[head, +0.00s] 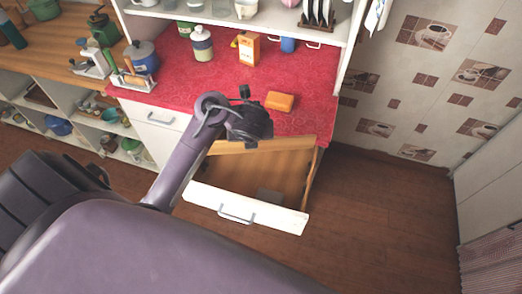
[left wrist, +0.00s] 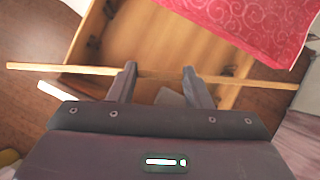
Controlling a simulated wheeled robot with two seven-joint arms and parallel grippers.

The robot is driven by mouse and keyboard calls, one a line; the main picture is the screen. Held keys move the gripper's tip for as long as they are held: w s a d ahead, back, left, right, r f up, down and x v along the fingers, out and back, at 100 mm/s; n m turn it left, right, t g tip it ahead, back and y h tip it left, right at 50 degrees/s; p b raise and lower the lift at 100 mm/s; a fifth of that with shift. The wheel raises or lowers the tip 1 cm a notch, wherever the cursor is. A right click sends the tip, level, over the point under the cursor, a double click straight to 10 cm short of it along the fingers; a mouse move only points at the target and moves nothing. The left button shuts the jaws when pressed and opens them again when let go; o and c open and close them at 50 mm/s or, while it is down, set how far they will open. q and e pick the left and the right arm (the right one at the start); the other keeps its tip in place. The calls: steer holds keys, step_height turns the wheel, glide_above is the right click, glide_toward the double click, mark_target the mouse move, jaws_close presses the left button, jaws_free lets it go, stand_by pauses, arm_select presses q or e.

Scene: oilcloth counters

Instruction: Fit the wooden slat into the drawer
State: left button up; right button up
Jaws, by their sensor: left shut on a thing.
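The wooden slat (left wrist: 50,67) is a long, thin, pale strip. My left gripper (left wrist: 159,70) is shut on its middle, and the slat runs crosswise between the fingers. In the head view the slat (head: 285,144) shows below my left gripper (head: 248,130), near the counter's front edge. The drawer (head: 215,197) is pulled open, with a white front, a metal handle and a bare wooden floor (left wrist: 175,40). In the left wrist view the slat crosses over the drawer, and both ends reach past its sides. The exact height above it cannot be told. My right gripper is out of view.
A grey flat piece (head: 270,196) lies in the drawer near its front. The red oilcloth counter (head: 210,80) overhangs the drawer's back; an orange block (head: 280,101) lies near its edge. Bottles and a carton (head: 249,48) stand farther back. Floor to the right is clear.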

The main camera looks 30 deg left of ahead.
arm_select(q)
steer(key=f+b, duration=0.8)
steer(key=f, duration=0.2)
steer(key=f+b, duration=0.7)
steer(key=f, duration=0.3)
steer(key=shift+w+a+f+b, duration=0.2)
steer(key=shift+f+b, duration=0.05)
steer(key=shift+b, duration=0.1)
steer(key=shift+f, duration=0.2)
steer(key=o, duration=1.3)
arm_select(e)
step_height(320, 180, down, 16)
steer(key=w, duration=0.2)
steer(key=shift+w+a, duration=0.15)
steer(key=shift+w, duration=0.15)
